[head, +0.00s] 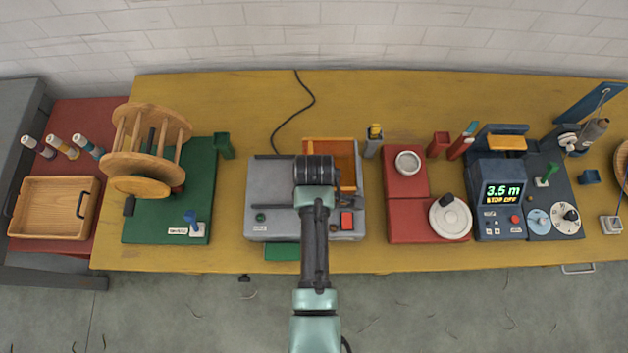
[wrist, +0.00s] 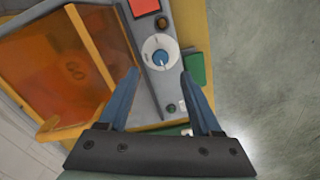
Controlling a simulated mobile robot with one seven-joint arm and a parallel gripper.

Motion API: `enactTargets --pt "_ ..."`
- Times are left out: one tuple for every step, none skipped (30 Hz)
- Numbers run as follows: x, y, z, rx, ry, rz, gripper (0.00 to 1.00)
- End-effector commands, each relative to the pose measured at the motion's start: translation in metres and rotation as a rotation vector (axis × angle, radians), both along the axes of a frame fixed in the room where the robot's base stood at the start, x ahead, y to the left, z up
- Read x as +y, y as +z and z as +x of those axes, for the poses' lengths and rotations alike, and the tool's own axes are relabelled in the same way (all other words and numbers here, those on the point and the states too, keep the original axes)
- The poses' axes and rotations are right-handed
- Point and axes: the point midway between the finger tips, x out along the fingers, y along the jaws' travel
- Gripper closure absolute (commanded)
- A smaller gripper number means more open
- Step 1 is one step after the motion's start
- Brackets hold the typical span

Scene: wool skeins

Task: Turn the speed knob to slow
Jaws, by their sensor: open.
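In the wrist view a round white dial with a blue knob (wrist: 160,58) sits on the grey machine's panel. It looks like the speed knob, but I cannot read its markings or setting. My gripper (wrist: 159,73) is open, with its two blue fingers on either side of the dial in the picture and nothing between them. I cannot tell how far above the knob the fingertips are. In the head view the grey machine (head: 268,180) stands mid-table, and my arm covers the knob and fingers.
On the panel a red button (wrist: 144,6) and a small green button (wrist: 171,108) flank the dial. An orange see-through cover (wrist: 62,68) is beside it. A green reel stand (head: 136,228) is left; red blocks (head: 405,228) and a display unit (head: 498,167) are right.

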Motion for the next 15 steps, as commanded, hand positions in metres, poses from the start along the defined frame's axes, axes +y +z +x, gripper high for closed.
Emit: enactTargets --pt "0.000 0.008 0.000 -0.003 0.000 0.000 0.34" --pt "0.000 0.014 0.000 -0.003 0.000 0.000 0.34" --pt "0.000 0.021 0.000 -0.003 0.000 0.000 0.34" --pt "0.000 0.026 0.000 -0.003 0.000 0.000 0.34" --pt "0.000 0.030 0.000 -0.003 0.000 0.000 0.34" --pt "0.000 0.036 0.000 -0.002 0.000 0.000 0.34" --pt "0.000 0.040 0.000 -0.002 0.001 0.000 0.34" --pt "0.000 0.044 0.000 -0.002 0.001 0.000 0.34" --pt "0.000 0.048 0.000 -0.002 0.001 0.000 0.34" --pt "0.000 0.051 0.000 -0.001 0.001 0.000 0.34" --pt "0.000 0.053 0.000 -0.001 0.001 0.000 0.34" --pt "0.000 0.055 0.000 -0.001 0.001 0.000 0.34" --pt "0.000 0.056 0.000 0.000 0.001 0.000 0.34" --pt "0.000 0.058 0.000 0.000 0.001 0.000 0.34" --pt "0.000 0.059 0.000 0.000 0.001 0.000 0.34"
